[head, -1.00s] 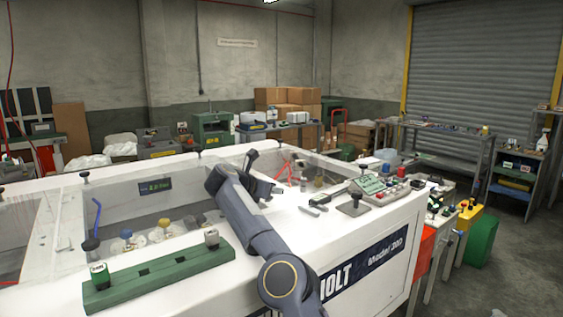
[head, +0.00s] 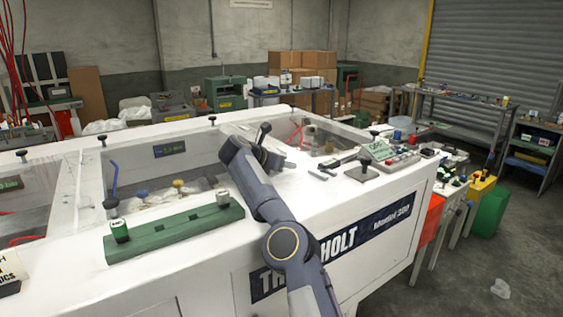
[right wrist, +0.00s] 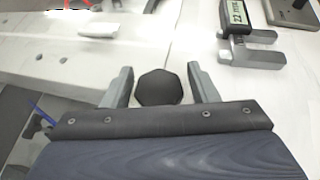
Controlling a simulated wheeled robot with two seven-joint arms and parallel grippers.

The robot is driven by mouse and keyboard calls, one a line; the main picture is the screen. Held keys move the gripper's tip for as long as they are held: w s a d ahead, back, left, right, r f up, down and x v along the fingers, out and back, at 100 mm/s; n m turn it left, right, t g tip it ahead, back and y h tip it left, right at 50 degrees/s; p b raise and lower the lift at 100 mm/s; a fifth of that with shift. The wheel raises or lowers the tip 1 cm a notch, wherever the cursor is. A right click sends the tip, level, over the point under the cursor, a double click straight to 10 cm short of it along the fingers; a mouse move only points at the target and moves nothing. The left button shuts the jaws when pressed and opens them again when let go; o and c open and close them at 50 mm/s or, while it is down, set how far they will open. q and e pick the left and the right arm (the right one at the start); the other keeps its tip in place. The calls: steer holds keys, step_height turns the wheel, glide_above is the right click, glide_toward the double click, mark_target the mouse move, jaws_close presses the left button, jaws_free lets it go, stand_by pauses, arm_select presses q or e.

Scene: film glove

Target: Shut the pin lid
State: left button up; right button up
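The white machine (head: 365,215) has clear panels over sunken bays in its top. One bay (head: 325,139), with red items inside, lies behind my right arm; another (head: 165,180), with yellow and blue knobs inside, lies left of it. I cannot tell which panel is the pin lid or how far open it is. My right gripper (head: 272,158) is at the ledge between these bays. In the right wrist view a black faceted knob (right wrist: 159,88) sits between its fingers (right wrist: 160,85), with a gap on each side. The gripper is open. My left gripper is out of view.
A green bar (head: 175,232) with two upright knobs lies along the front left of the machine top. A black-footed stand (head: 362,172) and a control box (head: 390,155) stand to the right. The floor at right is mostly clear.

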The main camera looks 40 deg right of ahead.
steer(key=shift+d, duration=0.1)
steer(key=b+v, duration=0.2)
steer(key=v, duration=0.5)
steer(key=shift+r, duration=0.1)
steer(key=shift+s+a+r, duration=0.1)
steer(key=shift+a, duration=0.3)
